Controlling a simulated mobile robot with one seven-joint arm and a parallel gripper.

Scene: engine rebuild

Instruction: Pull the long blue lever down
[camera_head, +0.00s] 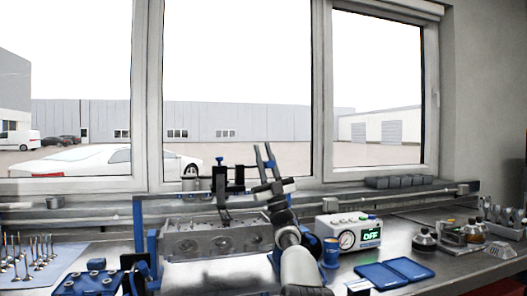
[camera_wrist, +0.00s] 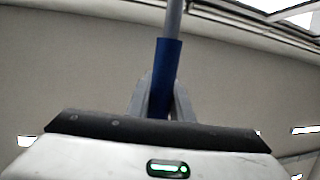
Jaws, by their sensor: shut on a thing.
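My gripper (camera_head: 264,150) is raised above the metal engine block (camera_head: 215,240) in the head view, its fingers pointing up. In the wrist view, the long lever's blue sleeve (camera_wrist: 165,72) runs down between the two fingers of my gripper (camera_wrist: 161,90), and they are shut on it. A thin grey rod extends beyond the sleeve, out of the top of the picture. The sleeve's lower end is hidden behind the gripper body. In the head view the lever is too small to make out clearly at the fingers.
A black fixture (camera_head: 228,180) with a blue knob stands close left of my gripper. A gauge box (camera_head: 348,232) with a green display and a blue cup (camera_head: 331,250) stand right of my arm. Blue trays (camera_head: 395,272) lie at the front right.

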